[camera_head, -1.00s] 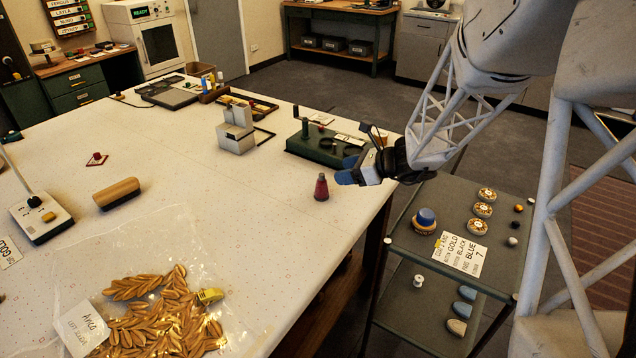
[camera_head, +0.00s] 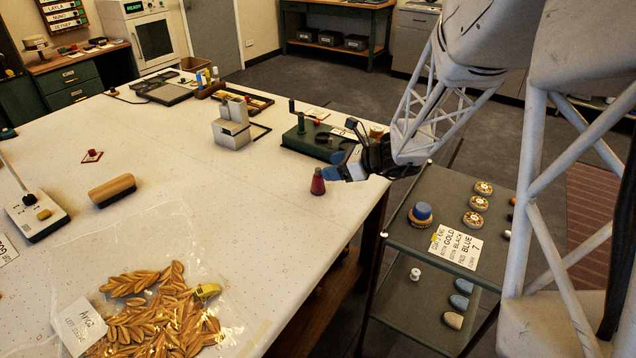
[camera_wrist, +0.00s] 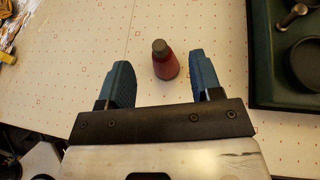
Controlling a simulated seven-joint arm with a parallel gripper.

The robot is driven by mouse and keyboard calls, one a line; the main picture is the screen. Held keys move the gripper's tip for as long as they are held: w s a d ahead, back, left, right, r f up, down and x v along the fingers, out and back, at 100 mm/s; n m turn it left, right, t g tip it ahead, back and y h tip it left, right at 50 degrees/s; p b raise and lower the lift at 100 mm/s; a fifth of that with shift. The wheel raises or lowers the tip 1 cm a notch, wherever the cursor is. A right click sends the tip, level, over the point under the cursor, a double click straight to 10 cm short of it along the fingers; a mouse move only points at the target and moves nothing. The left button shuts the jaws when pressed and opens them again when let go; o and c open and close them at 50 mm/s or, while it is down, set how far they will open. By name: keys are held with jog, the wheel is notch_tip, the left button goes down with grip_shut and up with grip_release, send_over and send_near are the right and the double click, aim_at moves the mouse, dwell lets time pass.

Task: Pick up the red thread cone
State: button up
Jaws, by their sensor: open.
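The red thread cone (camera_head: 318,183) stands upright on the white table near its right edge, with a dark tip. In the wrist view the cone (camera_wrist: 165,64) shows just beyond the gap between the two blue fingers, nearer the right one. My gripper (camera_head: 334,172) is beside the cone, on its right, with blue fingertips pointing at it. In the wrist view my gripper (camera_wrist: 160,82) is open and empty, its fingers apart on either side of the cone's line. Whether a finger touches the cone cannot be told.
A green base with posts (camera_head: 318,145) stands just behind my gripper. A grey metal block (camera_head: 231,128) is farther left. A clear bag of gold leaves (camera_head: 160,315) lies at the front. A dark shelf cart (camera_head: 400,240) stands right of the table. The table's middle is clear.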

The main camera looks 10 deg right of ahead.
aim_at(318, 169)
jog(key=shift+a, duration=0.1)
jog(key=shift+x, duration=2.5)
jog(key=c, duration=1)
